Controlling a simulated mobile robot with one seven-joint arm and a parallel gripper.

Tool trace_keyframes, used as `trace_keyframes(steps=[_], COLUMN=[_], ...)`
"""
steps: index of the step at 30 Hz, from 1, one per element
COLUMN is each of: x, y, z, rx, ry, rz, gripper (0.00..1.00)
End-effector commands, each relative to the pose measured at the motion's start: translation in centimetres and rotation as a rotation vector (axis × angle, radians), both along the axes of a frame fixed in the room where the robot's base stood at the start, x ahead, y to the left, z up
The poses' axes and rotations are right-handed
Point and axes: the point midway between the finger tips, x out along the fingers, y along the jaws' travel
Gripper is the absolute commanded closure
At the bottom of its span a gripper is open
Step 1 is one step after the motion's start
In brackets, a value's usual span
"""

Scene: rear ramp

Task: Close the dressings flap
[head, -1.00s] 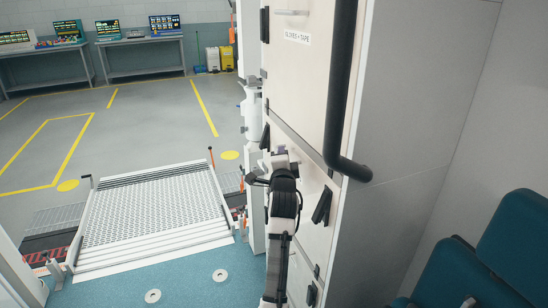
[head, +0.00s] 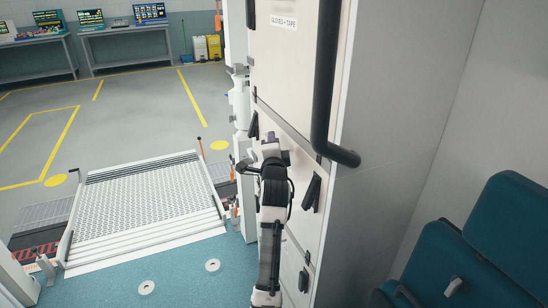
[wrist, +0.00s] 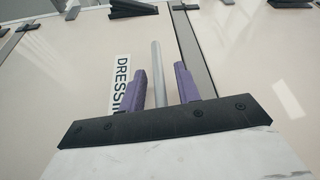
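The dressings flap (wrist: 60,75) is a cream panel in the wrist view, with a label reading "DRESSIN" partly hidden by my left finger. A grey bar handle (wrist: 156,52) stands on it beside the label. My gripper (wrist: 160,69) has two purple fingers set apart, one on each side of the bar, with gaps showing; it is not clamped on it. The panel looks about level with the one across the grey seam, but I cannot tell whether it is fully shut. In the head view my gripper (head: 268,136) is against the cabinet front, and my arm hides much of the flap.
A panel labelled "GLOVES + TAPE" (head: 284,22) is above. A black grab rail (head: 325,110) runs down the cabinet's near edge. Teal seats (head: 480,250) stand at right. A ramp (head: 145,205) and open floor lie to the left.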

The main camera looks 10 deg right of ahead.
Motion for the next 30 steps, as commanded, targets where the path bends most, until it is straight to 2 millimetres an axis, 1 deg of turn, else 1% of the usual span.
trace_keyframes(steps=[5, 12, 15, 18, 21, 24, 30], x=[-2.9, -8.2, -10.1, -11.5, -12.5, -12.9, -13.0], y=[0.3, 0.6, 0.7, 0.7, 0.7, 0.8, 0.8], z=[-0.6, -0.9, -1.0, -1.0, -1.0, -1.0, -0.9], rx=[-0.001, -0.001, 0.0, -0.001, 0.0, -0.001, 0.0], ry=[-0.001, -0.001, 0.0, 0.0, 0.0, 0.001, 0.001], rz=[0.0, -0.001, -0.002, -0.003, -0.003, -0.003, -0.003], gripper=[0.67, 0.67, 0.67, 0.67, 0.67, 0.67, 0.67])
